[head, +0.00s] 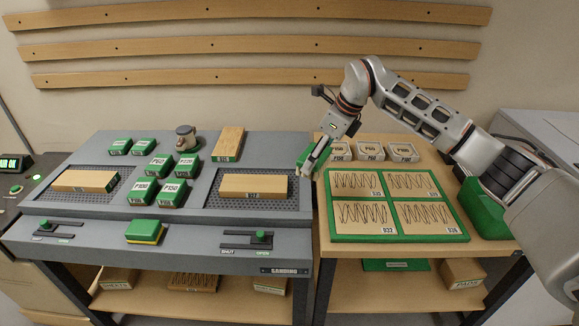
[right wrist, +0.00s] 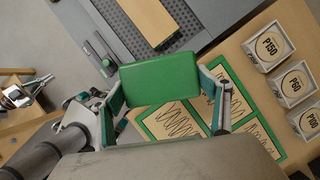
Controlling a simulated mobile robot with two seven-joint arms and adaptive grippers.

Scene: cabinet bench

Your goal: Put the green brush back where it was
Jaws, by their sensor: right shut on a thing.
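My right gripper (head: 314,158) is above the gap between the grey bench and the wooden table. It is shut on a plain green block (right wrist: 158,78), held between the two fingers in the right wrist view. The underside of this block is hidden, so I cannot tell for sure whether it is the brush. A green block with a yellow lower layer (head: 145,231) sits at the front of the grey bench and looks brush-like.
Several labelled green blocks (head: 160,165) stand mid-bench between two mesh areas with wooden boards (head: 253,185). On the wooden table, a green-framed tray (head: 388,237) holds scribbled panels, with white labelled boxes (head: 370,151) behind. A green bin (head: 486,208) stands at right.

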